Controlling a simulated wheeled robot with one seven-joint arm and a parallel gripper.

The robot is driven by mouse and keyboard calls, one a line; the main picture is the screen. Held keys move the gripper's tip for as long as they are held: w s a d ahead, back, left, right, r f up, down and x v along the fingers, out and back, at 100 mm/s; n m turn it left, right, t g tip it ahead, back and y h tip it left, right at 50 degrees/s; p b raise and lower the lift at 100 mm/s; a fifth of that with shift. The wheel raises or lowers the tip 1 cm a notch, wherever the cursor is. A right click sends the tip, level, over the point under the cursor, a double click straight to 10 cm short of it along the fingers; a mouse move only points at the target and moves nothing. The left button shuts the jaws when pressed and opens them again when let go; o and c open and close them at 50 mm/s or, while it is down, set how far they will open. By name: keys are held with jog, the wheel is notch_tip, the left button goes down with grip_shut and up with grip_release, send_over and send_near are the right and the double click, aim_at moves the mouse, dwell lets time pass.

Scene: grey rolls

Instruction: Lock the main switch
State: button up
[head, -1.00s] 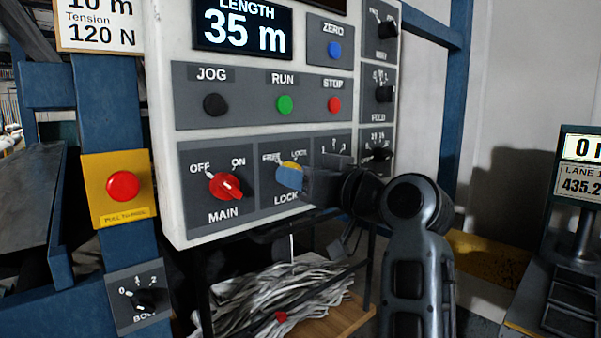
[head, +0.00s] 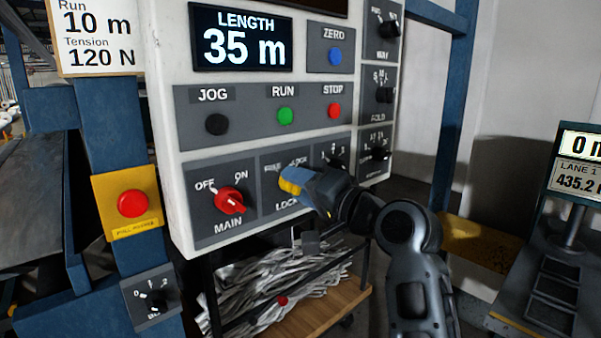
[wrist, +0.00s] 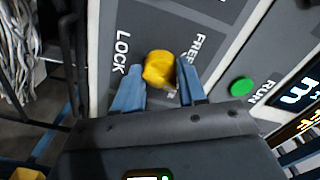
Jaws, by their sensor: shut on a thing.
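The yellow lock knob (head: 287,186) sits on the grey panel, between the red main switch (head: 229,200) and another selector on its right. My gripper (head: 300,185) has its blue fingers on the knob, and they cover part of it and its position labels. In the wrist view the yellow knob (wrist: 158,68) shows between the two fingertips (wrist: 157,88), with the LOCK and FREE lettering on either side. The knob's exact pointing direction is hard to tell. The red main switch is tilted from upper left to lower right, in line with OFF.
JOG, green RUN (head: 285,116) and red STOP (head: 334,111) buttons lie just above. A red emergency button (head: 132,203) on a yellow plate is at the left. A shelf with grey strips (head: 265,295) is below. A scale-like stand (head: 560,250) is at the right.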

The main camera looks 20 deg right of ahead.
jog(key=shift+m+p, duration=2.25)
jog(key=shift+m, duration=0.65)
jog(key=shift+f, duration=0.1)
jog(key=o, duration=1.1)
jog(key=shift+c, duration=0.2)
jog(key=b+v, duration=0.1)
jog(key=v, duration=0.6)
jog(key=shift+s, duration=0.35)
